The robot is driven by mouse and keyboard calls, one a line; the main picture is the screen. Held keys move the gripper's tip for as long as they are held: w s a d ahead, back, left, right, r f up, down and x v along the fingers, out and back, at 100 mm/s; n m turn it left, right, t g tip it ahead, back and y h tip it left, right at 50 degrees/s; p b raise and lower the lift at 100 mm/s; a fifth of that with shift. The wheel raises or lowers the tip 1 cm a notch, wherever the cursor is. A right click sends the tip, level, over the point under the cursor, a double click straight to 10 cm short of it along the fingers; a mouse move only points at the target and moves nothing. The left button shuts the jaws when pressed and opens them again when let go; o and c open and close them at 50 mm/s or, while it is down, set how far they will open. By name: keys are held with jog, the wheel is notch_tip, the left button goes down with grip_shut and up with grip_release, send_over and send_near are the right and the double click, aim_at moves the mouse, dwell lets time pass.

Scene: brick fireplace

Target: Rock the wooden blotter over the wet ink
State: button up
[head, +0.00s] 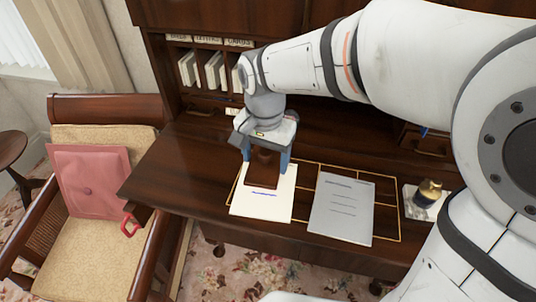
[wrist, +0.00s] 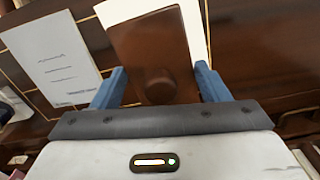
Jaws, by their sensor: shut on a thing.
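The wooden blotter (head: 262,173) is a dark brown block with a round knob, over the upper part of a white sheet (head: 262,209). A short blue ink line (head: 264,193) shows on the sheet just in front of the blotter. My gripper (head: 266,161) is shut on the blotter, with a blue finger on each side. In the wrist view the blotter (wrist: 150,45) and its knob fill the space between the fingers. The sheet's edges (wrist: 118,10) show behind it. The blotter's underside is hidden, so I cannot tell whether it touches the paper.
A grey written page (head: 342,208) lies to the right on the desk. An ink bottle with a gold top (head: 428,190) stands farther right. Pigeonholes with papers (head: 207,68) are at the back. A chair (head: 92,258) with a pink cushion stands left. The desk's left part is clear.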

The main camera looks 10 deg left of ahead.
jog(key=shift+f, duration=0.1)
jog(key=shift+s+f+b, duration=0.1)
jog(key=shift+f+b, duration=1.8)
jog(key=shift+f, duration=0.6)
jog(key=shift+f+b, duration=0.35)
jog(key=shift+f, duration=0.15)
jog(key=shift+s+d+f+t+b, duration=0.1)
jog(key=shift+s+t+b, duration=0.55)
jog(key=shift+t+b, duration=1.25)
jog(key=shift+g, duration=0.7)
jog(key=shift+w, duration=0.1)
jog(key=shift+w+r+g+p, duration=0.15)
jog(key=shift+w+g+p, duration=0.4)
jog(key=shift+g+p, duration=1.15)
jog(key=shift+w+r+g+p, duration=0.15)
jog(key=shift+w+g+p, duration=0.55)
jog(key=shift+p, duration=1.85)
jog(key=shift+c, duration=0.2)
jog(key=shift+s+f, duration=0.1)
jog(key=shift+s, duration=0.05)
